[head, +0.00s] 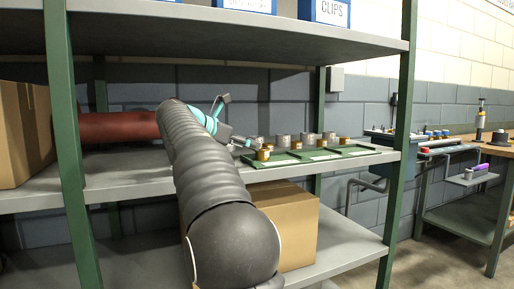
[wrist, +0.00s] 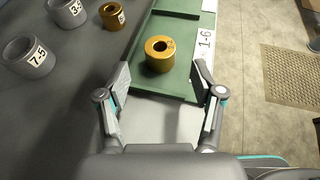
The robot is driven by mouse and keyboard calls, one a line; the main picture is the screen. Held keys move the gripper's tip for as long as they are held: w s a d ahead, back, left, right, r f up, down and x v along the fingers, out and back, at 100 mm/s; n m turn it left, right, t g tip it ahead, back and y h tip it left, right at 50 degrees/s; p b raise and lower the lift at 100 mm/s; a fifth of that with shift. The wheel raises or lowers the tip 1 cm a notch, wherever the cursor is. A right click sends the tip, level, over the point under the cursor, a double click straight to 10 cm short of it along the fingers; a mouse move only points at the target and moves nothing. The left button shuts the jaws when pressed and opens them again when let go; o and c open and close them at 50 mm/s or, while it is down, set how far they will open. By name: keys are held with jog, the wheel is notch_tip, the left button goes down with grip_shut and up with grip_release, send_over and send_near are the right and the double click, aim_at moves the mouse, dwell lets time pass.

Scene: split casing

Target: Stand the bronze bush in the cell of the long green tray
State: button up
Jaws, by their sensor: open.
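A bronze bush (wrist: 153,62) stands upright, bore facing up, on the floor of a cell of the long green tray (wrist: 177,88). In the head view the bush (head: 263,155) is at the left end of the tray (head: 283,187). My gripper (wrist: 162,74) is open, with one finger on each side of the tray cell in the wrist view. The bush appears between and slightly beyond the fingertips, with visible gaps on both sides. In the head view my arm hides part of the shelf and most of my gripper (head: 243,143).
Grey bushes marked 7.5 (wrist: 34,66) and 3 (wrist: 68,14) and another bronze bush (wrist: 113,18) stand on the shelf left of the tray. A label reading 1-6 (wrist: 204,44) is along the right edge. A green upright (head: 399,130) and upper shelf (head: 240,32) bound the space.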

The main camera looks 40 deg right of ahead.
jog(key=shift+p+v, duration=0.3)
jog(key=shift+v, duration=2.3)
